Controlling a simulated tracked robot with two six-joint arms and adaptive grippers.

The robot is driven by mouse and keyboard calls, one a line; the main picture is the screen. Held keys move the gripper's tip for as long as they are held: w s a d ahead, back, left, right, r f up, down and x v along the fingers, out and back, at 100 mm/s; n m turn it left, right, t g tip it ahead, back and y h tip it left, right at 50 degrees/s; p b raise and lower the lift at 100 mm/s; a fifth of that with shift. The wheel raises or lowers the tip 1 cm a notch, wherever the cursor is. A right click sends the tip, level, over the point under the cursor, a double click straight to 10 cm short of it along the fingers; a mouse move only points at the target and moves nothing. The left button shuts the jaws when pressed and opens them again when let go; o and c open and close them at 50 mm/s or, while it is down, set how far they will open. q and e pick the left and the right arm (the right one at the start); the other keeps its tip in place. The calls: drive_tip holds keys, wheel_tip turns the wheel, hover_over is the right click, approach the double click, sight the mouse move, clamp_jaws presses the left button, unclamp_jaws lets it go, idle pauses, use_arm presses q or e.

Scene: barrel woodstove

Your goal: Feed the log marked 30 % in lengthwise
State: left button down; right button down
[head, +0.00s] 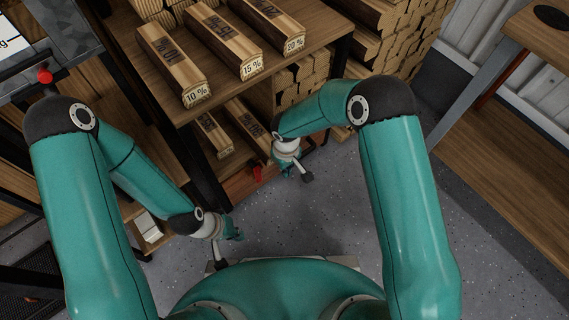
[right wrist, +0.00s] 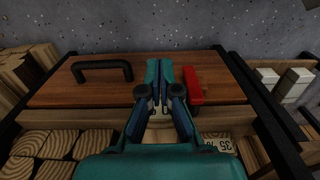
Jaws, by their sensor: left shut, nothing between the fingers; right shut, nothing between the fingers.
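I cannot read a 30 % mark on any log. Two logs lie on the lower shelf in the head view, a left one (head: 213,136) and a right one (head: 246,120) partly hidden by my right arm; their end marks are too small to read. In the right wrist view a log end marked 35 (right wrist: 218,143) shows behind my gripper. My right gripper (head: 290,172) is shut and empty in front of the lower shelf; it also shows in the right wrist view (right wrist: 166,68). My left gripper (head: 236,236) is shut and empty, low over the floor, left of centre.
Logs marked 10 % (head: 175,66), 15 % (head: 223,40) and 20 % (head: 268,24) lie on the upper shelf. A wooden panel (right wrist: 60,93) has a black handle (right wrist: 102,69) and a red piece (right wrist: 193,86). A bench (head: 500,150) stands right. Floor between is clear.

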use_arm(q)
drive_tip(key=shift+f+b, duration=0.55)
drive_tip(key=shift+f, duration=0.3)
use_arm(e)
drive_tip(key=shift+w+a+f, duration=0.5)
drive_tip(key=shift+w+a, duration=0.1)
drive_tip(key=shift+w, duration=0.2)
drive_tip(key=shift+w+a+f, duration=0.5)
drive_tip(key=shift+w+a, duration=0.1)
drive_tip(key=shift+w, duration=0.2)
